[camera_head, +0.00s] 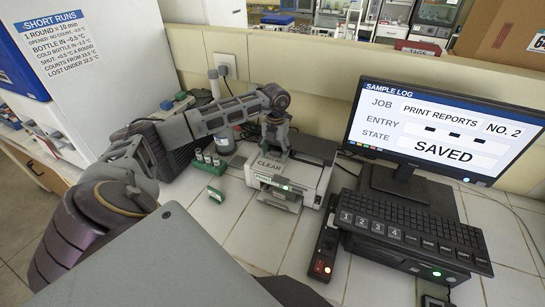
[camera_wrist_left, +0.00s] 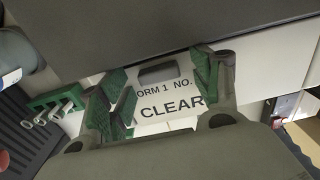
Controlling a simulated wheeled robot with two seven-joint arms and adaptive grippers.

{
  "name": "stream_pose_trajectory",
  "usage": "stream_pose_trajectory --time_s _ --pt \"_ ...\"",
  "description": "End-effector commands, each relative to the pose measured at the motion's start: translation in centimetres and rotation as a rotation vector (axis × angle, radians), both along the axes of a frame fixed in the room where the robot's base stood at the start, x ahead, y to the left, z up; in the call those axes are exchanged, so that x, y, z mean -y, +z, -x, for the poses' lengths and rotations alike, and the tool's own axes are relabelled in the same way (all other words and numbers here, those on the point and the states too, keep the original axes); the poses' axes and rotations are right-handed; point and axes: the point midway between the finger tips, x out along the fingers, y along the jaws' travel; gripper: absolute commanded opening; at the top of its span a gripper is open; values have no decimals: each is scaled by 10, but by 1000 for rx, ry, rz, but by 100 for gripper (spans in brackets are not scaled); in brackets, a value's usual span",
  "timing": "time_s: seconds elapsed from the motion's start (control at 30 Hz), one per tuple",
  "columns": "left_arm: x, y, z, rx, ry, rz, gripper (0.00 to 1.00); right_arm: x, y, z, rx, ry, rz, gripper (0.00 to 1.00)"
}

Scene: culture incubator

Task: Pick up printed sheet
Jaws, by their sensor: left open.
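The printer (camera_head: 318,172) stands on the tiled bench, left of the monitor. On its top is a white printed face, seemingly the sheet (camera_head: 268,167), with the word CLEAR. In the left wrist view the sheet (camera_wrist_left: 168,112) reads "ORM 1 NO." above CLEAR, with its edges partly hidden. My left gripper (camera_head: 273,142) points down over the printer top. In the left wrist view its green-padded fingers (camera_wrist_left: 165,88) are open, one on each side of the print, with nothing visibly gripped. I cannot tell whether they touch the sheet. My right gripper is not visible.
A green rack with several vials (camera_head: 210,165) stands left of the printer. A power strip (camera_head: 325,250), a keyboard (camera_head: 410,228) and the monitor (camera_head: 440,125), reading PRINT REPORTS NO. 2 SAVED, are to its right. Bare tiles (camera_head: 265,230) lie in front.

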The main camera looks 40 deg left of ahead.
Motion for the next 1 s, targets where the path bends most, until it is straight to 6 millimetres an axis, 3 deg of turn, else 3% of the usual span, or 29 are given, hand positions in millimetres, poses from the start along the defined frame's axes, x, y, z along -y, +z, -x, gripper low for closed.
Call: stream_pose_trajectory --time_s 0.2,0.53,1.0 --pt "0 0 0 0 0 0 64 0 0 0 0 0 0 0" --pt "0 0 0 0 0 0 22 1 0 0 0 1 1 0" --pt "0 7 -1 1 0 0 22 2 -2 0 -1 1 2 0"
